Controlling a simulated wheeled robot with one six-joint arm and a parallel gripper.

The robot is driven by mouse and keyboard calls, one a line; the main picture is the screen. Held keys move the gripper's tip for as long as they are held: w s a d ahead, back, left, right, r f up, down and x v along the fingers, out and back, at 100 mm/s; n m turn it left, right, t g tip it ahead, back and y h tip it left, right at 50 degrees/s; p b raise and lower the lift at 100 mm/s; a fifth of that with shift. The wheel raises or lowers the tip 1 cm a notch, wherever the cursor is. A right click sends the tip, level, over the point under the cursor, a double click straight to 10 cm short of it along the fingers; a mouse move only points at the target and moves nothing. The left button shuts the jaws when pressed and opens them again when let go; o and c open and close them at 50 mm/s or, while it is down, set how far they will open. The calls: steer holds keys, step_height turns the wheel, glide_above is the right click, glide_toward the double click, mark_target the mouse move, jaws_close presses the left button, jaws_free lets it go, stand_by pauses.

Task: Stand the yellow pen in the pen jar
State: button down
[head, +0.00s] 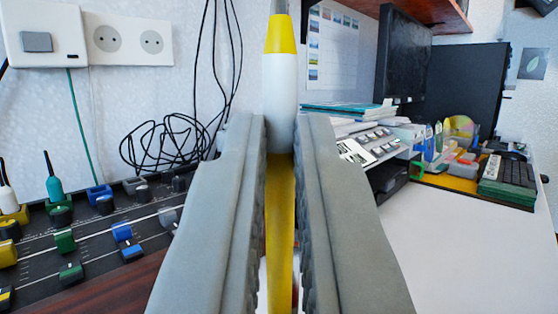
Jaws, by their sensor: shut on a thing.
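My gripper (279,140) is shut on the yellow pen (280,85), with one grey finger on each side of it. The pen has a yellow body, a white section and a yellow cone towards its grey tip. It extends past the fingertips towards the top of the picture, and its tip reaches the top edge. Its yellow body shows in the narrow gap between the fingers. I cannot make out a pen jar for certain in this view.
A black panel with coloured sliders and knobs (110,235) is at the lower left. Loose black cables (165,145) hang on the wall. The white surface (460,255) at the lower right is bare.

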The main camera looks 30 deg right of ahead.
steer(key=shift+f, duration=2.4)
steer(key=c, duration=1.5)
jaws_free()
steer(key=shift+o, duration=0.2)
glide_toward(281, 259)
steer(key=s+a, duration=0.4)
steer(key=s, duration=0.4)
steer(key=shift+a+r, duration=0.3)
steer(key=shift+r, duration=0.15)
steer(key=shift+s, duration=0.15)
